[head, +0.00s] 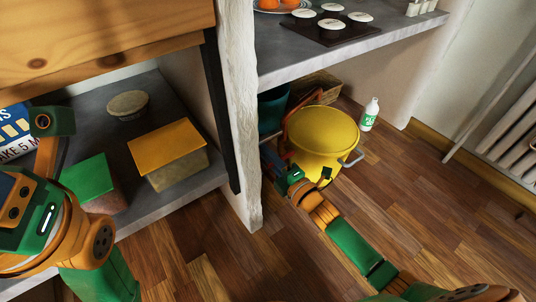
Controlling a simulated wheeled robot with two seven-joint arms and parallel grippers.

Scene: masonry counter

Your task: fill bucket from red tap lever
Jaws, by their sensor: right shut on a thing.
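A yellow bucket (325,140) stands low on the wooden floor, under the counter on the right of the white post. A red curved bar rises at its left rim, and a grey loop handle shows at its right side. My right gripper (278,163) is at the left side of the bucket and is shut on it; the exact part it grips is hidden. My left gripper (50,122) is at the far left by the lower shelf, partly cut off, and its jaws cannot be made out. No tap or red tap lever can be made out.
A teal container (272,108) and a wooden crate (318,86) stand behind the bucket. A white bottle (369,115) is at its right. The white post (240,110) is close on the left. The floor at lower right is clear, beside a radiator (512,125).

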